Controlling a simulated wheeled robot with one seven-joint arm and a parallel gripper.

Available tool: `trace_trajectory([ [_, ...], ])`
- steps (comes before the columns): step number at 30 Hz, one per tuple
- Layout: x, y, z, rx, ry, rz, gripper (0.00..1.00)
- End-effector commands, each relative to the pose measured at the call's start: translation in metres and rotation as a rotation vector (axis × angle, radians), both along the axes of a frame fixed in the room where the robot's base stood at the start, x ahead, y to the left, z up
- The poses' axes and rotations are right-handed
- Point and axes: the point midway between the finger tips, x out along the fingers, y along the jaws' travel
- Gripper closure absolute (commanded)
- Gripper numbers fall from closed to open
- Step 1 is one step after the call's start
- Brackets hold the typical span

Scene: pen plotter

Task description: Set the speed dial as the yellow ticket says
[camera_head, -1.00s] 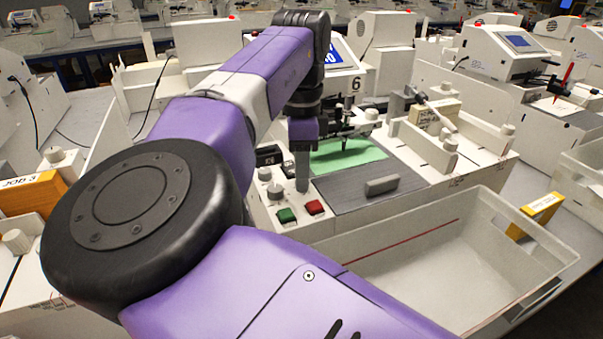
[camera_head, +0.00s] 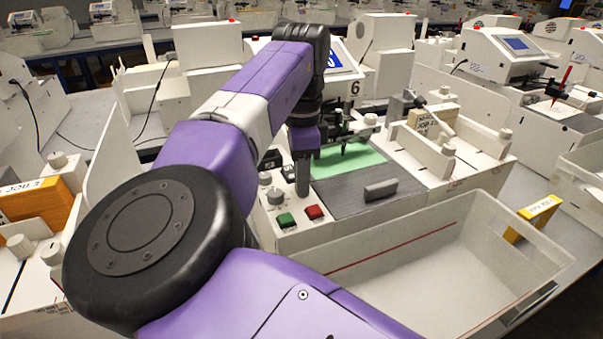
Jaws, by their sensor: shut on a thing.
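The plotter marked 6 stands at the centre with its control panel (camera_head: 258,217) at its front left. My gripper (camera_head: 302,191) points straight down at this panel, its tips at panel height. It appears shut on a dial there, which the fingers hide; its setting and markings cannot be read. A pale round knob (camera_head: 275,195) stands free just left of the fingers. A green button (camera_head: 286,220) and a red button (camera_head: 314,212) sit in front of them. I cannot make out a yellow ticket for certain; an orange-yellow block (camera_head: 533,220) with an unreadable label stands at the right.
A green sheet (camera_head: 348,162) lies under the pen carriage behind the gripper. A grey plate with a handle (camera_head: 380,190) is to its right. An empty white bin (camera_head: 430,275) stands in front. Orange blocks (camera_head: 35,200) stand at the left, and a labelled cream block (camera_head: 432,123) at the right rear.

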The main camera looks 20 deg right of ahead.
Motion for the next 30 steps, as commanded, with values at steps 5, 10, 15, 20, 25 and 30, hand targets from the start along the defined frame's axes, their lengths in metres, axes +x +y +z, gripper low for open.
trace_trajectory([
  [5,-0.0011,-0.0008,0.0053,-0.003,0.005,0.120,1.00],
  [10,-0.0014,-0.0011,0.0057,-0.003,0.006,0.266,1.00],
  [15,-0.0016,-0.0005,0.0051,-0.002,0.006,0.412,1.00],
  [20,-0.0015,-0.0004,0.0044,0.000,0.005,0.530,1.00],
  [25,-0.0016,0.0002,0.0030,0.001,0.005,0.626,1.00],
  [30,-0.0015,0.0004,0.0018,0.002,0.004,0.687,1.00],
])
